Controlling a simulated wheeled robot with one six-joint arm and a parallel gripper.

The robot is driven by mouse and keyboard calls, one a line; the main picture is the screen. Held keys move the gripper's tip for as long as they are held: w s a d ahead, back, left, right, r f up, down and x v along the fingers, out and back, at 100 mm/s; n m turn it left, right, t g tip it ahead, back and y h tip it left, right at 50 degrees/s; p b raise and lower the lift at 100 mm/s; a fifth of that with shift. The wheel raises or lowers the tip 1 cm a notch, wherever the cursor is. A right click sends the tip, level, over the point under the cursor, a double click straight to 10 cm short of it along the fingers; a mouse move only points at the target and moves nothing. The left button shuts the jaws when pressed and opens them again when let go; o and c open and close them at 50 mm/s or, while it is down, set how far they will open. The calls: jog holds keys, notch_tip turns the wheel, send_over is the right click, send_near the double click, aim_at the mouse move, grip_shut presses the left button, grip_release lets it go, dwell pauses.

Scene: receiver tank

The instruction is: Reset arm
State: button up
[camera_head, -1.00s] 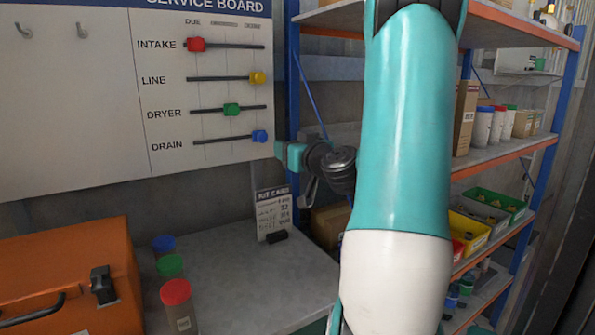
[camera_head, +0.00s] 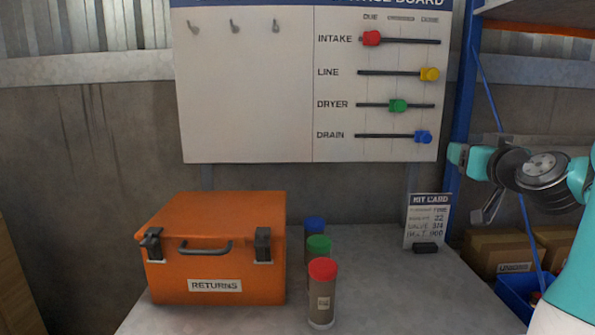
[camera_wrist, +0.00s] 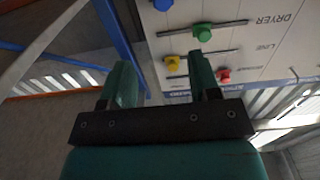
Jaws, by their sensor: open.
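My gripper (camera_wrist: 160,66) shows in the wrist view with its two teal fingers apart and nothing between them. In the head view my arm is at the right edge, raised in front of the blue shelf post and just right of the service board (camera_head: 245,90). In the wrist view the board's sliders appear upside down beyond the fingers, with the green slider (camera_wrist: 202,32) and yellow slider (camera_wrist: 176,62) near the right finger. No contact with the board shows.
An orange RETURNS case (camera_head: 215,265) stands shut on the bench (camera_head: 400,300). Beside it stand red-capped (camera_head: 322,290), green-capped and blue-capped canisters. A kit card (camera_head: 426,220) stands at the back right. Shelving (camera_head: 470,90) with boxes is close to my arm.

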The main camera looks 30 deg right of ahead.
jog(key=w+a+f+n+y, duration=0.1)
jog(key=w+a+n+y, duration=0.2)
jog(key=a, duration=0.4)
jog(key=w+a+f+n+y, duration=0.1)
jog(key=w+a+f+y, duration=0.1)
jog(key=w+a+y, duration=0.4)
jog(key=s+a+f+n+g+y, duration=0.1)
jog(key=a+g, duration=0.1)
jog(key=a, duration=0.4)
jog(key=s+a+f+n+g+y+p, duration=0.1)
jog(key=a+n+g+y, duration=0.1)
jog(key=a, duration=0.3)
jog(key=s+a+f+n+g+y+p, duration=0.1)
jog(key=s+a+f+g+y, duration=0.1)
jog(key=a, duration=0.4)
jog(key=shift+a+g, duration=0.3)
jog(key=shift+g, duration=0.1)
jog(key=s+a+f+n+g, duration=0.1)
jog(key=s+a+g, duration=0.3)
jog(key=s, duration=0.4)
jog(key=s+a+f+n+g+h+p, duration=0.1)
jog(key=s+a+f+n+g, duration=0.1)
jog(key=s+a+g, duration=0.3)
jog(key=s+a+n, duration=0.1)
jog(key=s+a, duration=0.1)
jog(key=shift+s+a+f+h, duration=0.3)
jog(key=shift+s, duration=0.05)
